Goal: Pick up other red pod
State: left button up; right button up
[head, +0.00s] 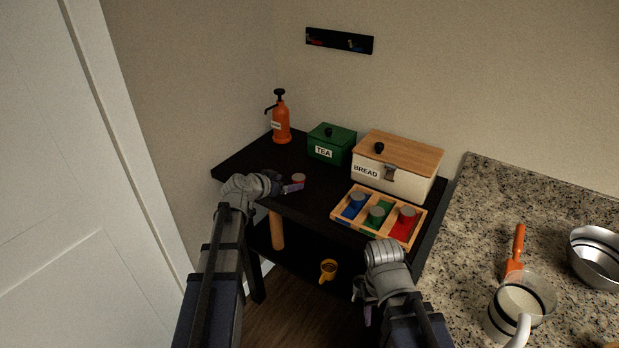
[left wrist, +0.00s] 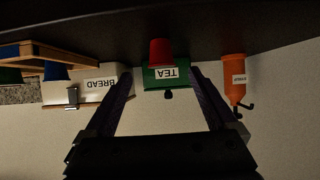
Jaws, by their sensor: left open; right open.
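A red pod (head: 299,177) with a grey top stands on the dark table to the left of the tray. It also shows in the left wrist view (left wrist: 160,52), upside down, in front of the green box. My left gripper (head: 293,187) is open and empty, low beside this pod, with its fingers pointing at it. In the left wrist view the pod lines up with the gap between the fingers. Another red pod (head: 407,214) sits in the red compartment of the wooden tray (head: 366,232). My right gripper (head: 362,300) is open and empty, in front of the table.
The tray also holds a blue pod (head: 356,199) and a green pod (head: 376,214). A green TEA box (head: 331,144), a BREAD box (head: 400,177) and an orange pump bottle (head: 281,122) stand behind. A yellow mug (head: 328,270) is below. A granite counter (head: 490,210) is at right.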

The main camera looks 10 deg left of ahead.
aim_at(297, 178)
pick_arm(q)
jog(key=b+x, duration=0.1)
jog(key=x, duration=0.1)
jog(key=shift+w+f, duration=0.15)
jog(key=shift+w, duration=0.1)
jog(key=shift+r+b+x, duration=0.1)
jog(key=shift+b+x, duration=0.5)
jog(key=shift+x, duration=0.75)
jog(key=shift+r+b+x, duration=0.15)
jog(key=shift+b+x, duration=0.4)
jog(key=shift+x, duration=0.8)
jog(key=shift+r, duration=0.1)
jog(key=shift+c, duration=0.7)
jog(key=c, duration=1.2)
jog(key=shift+c, duration=0.2)
notch_tip(297, 178, up, 10)
jog(key=p, duration=1)
